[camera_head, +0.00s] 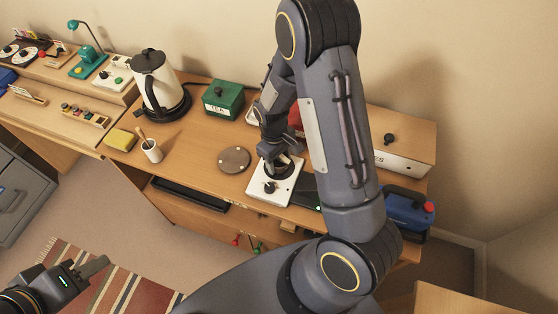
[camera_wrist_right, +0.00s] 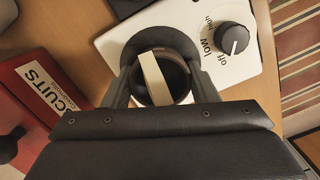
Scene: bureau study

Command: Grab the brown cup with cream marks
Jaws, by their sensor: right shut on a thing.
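The brown cup with cream marks (camera_wrist_right: 181,82) is seen from above in the right wrist view, its round dark opening crossed by a cream strip. My right gripper (camera_wrist_right: 153,88) is shut on it, with a finger on each side. The cup is over the black round plate of the white hot plate (camera_head: 262,190); I cannot tell whether it touches it. In the head view my right gripper (camera_head: 279,152) and arm hide most of the cup. My left gripper (camera_head: 96,268) is at the lower left, away from the desk, its finger gap unclear.
A round brown coaster (camera_head: 234,159), a green tea box (camera_head: 223,100), a kettle (camera_head: 155,80) and a small pot with sticks (camera_head: 151,151) stand to the left. A blue object (camera_head: 407,207) is at the right end.

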